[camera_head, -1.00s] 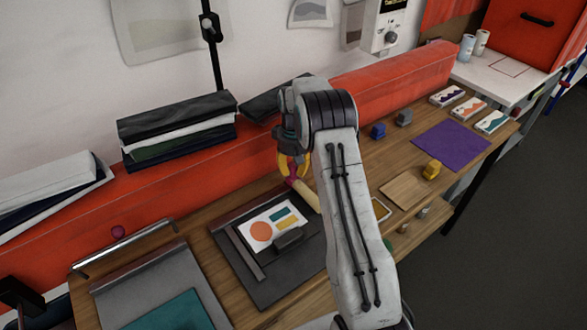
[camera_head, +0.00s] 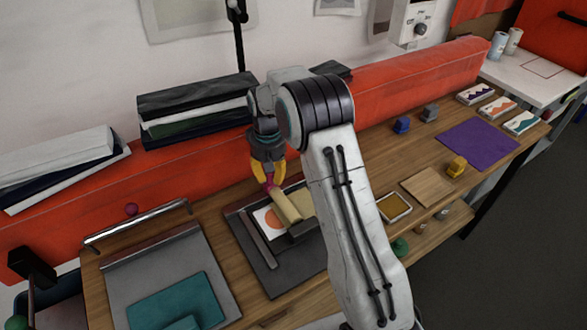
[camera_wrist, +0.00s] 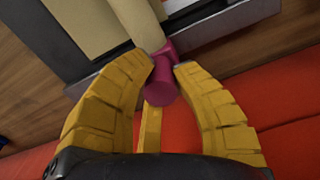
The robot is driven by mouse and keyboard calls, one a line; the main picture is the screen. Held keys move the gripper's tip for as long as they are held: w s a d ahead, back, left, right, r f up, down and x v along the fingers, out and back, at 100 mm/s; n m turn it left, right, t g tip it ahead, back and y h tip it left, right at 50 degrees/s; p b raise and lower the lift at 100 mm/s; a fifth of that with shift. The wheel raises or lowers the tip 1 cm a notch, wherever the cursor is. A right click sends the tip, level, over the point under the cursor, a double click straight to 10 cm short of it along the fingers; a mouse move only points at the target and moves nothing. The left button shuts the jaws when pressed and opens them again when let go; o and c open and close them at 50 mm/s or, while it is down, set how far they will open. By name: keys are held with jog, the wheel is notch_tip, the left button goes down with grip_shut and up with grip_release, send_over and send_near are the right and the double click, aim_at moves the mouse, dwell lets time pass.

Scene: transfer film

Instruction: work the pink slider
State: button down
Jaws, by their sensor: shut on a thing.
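The pink slider (camera_head: 271,187) is a small magenta knob at the far end of a tan roll (camera_head: 286,206). In the wrist view, the pink slider (camera_wrist: 163,84) sits between the yellow fingertips of my gripper (camera_wrist: 163,68). In the head view, my gripper (camera_head: 268,182) is shut on it at the back edge of a dark grey board (camera_head: 273,278). The roll lies across a white printed card (camera_head: 262,213). Tan film (camera_head: 305,202) covers the card's right part, and part of an orange circle shows left of the roll.
A red beam (camera_head: 200,178) runs behind the bench.

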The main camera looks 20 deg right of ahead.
jog(key=a, duration=0.2)
jog(key=s+a, duration=0.1)
jog(key=a, duration=0.2)
jog(key=shift+s+a+f, duration=0.2)
jog(key=shift+s+a, duration=0.05)
jog(key=shift+a, duration=0.15)
jog(key=c, duration=1)
grip_release()
jog(key=shift+w+r, duration=0.1)
jog(key=shift+r, duration=0.2)
jog(key=shift+w+r, duration=0.1)
jog(key=shift+r, duration=0.2)
notch_tip(320, 180, up, 11)
jog(key=shift+r, duration=0.1)
